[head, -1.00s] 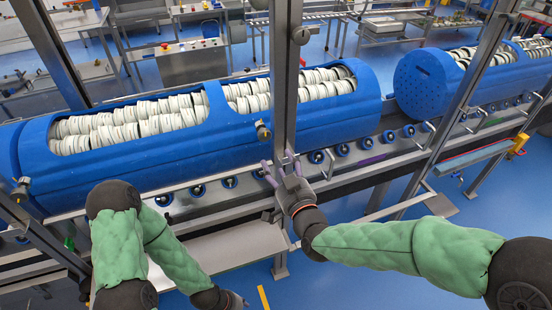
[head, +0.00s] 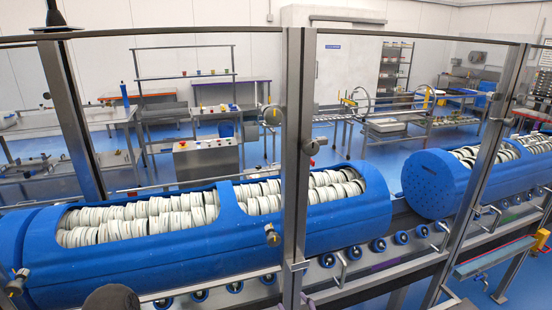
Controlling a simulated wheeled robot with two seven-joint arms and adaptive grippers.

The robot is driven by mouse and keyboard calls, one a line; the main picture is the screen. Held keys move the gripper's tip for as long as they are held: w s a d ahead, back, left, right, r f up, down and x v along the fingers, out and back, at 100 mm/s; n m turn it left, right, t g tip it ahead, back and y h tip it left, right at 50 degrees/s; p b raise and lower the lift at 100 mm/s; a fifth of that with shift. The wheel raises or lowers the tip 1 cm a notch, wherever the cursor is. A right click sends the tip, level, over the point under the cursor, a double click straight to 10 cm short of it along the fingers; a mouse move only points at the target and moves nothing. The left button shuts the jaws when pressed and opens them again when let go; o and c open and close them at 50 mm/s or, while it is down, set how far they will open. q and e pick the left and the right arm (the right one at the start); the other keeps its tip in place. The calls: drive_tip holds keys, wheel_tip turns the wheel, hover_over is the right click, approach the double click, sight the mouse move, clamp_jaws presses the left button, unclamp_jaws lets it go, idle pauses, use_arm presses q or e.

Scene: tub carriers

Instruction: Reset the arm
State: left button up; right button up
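Neither of my grippers shows in the head view now. Only a dark rounded part of my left arm (head: 112,298) shows at the bottom edge, left of the middle. My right arm is out of view. In front of me a long blue tub carrier (head: 150,257) lies on the roller conveyor, its open top showing rows of white tubs (head: 140,219). A second blue carrier (head: 434,184) with white tubs lies farther right, apart from the first.
A steel upright (head: 297,170) of the guard frame stands between me and the carriers, with another post (head: 470,190) to the right. Blue rollers (head: 378,245) run along the conveyor. A steel control cabinet (head: 207,160) and benches stand behind, on blue floor.

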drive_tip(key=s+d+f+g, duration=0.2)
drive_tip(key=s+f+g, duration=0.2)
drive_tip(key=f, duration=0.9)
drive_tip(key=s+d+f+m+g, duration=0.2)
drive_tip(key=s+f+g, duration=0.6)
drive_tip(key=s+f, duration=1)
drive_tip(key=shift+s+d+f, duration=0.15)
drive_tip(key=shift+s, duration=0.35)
